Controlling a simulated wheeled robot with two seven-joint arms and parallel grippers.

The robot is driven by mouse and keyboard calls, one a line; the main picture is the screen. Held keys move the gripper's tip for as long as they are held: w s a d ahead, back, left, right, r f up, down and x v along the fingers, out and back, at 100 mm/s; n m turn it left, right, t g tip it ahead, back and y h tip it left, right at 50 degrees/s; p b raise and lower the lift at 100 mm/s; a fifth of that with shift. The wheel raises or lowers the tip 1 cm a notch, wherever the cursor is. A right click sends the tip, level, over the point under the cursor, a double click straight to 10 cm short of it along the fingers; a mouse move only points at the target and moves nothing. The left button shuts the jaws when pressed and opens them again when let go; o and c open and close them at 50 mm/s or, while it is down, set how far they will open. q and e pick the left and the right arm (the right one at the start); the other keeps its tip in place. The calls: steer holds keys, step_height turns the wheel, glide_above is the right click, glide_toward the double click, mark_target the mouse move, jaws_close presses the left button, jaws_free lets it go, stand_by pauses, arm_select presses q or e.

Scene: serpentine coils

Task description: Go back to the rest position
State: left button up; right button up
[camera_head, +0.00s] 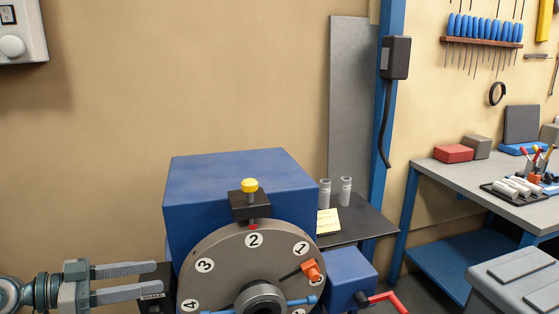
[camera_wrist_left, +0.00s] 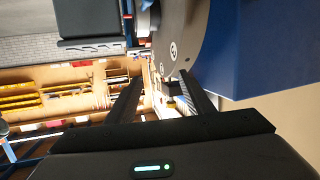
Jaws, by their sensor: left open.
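My left gripper (camera_head: 160,280) comes in from the left at the bottom of the head view. Its two grey fingers are apart, with nothing seen between them. They lie just left of a round grey disc (camera_head: 215,255) with numbered white spots, on the front of a blue machine (camera_head: 240,180). In the left wrist view my left gripper (camera_wrist_left: 162,88) has its dark fingers spread, with the disc (camera_wrist_left: 180,50) beyond them and the blue housing to the right. My right gripper is not in view.
A yellow-topped knob (camera_head: 250,185) stands above the disc. An orange piece (camera_head: 312,270) sits on the disc, and a red crank handle (camera_head: 385,300) sticks out at right. Two grey cylinders (camera_head: 335,192) stand on a dark shelf. A workbench (camera_head: 480,190) is at right.

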arm_select(q)
steer(key=s+d+f+n+g+y, duration=0.1)
steer(key=s+d+f+y, duration=0.1)
steer(key=s+f, duration=0.5)
steer(key=s+d+f+n+y, duration=0.1)
steer(key=s+d+f+y, duration=0.15)
steer(key=f, duration=0.95)
steer(key=s+d+f+n+g+y, duration=0.1)
steer(key=s+d+f+n+y, duration=0.2)
steer(key=f, duration=0.6)
steer(key=s+a+f+n+g+y, duration=0.1)
steer(key=s+f+n+y, duration=0.2)
steer(key=s, duration=0.6)
steer(key=s+a+f+n+g+y, duration=0.1)
steer(key=s+f+g+y, duration=0.3)
steer(key=s, duration=0.6)
steer(key=w+d+f+t+h, duration=0.1)
steer(key=w+f+t, duration=0.15)
steer(key=f, duration=0.75)
steer(key=w+d+f+t+h, duration=0.1)
steer(key=w+f, duration=0.3)
steer(key=f, duration=0.7)
steer(key=s+d+f, duration=0.1)
steer(key=f, duration=0.6)
steer(key=s+d+f+t, duration=0.1)
steer(key=s+f, duration=0.1)
steer(key=f, duration=0.5)
steer(key=shift+s+h, duration=0.3)
steer(key=shift+h, duration=0.15)
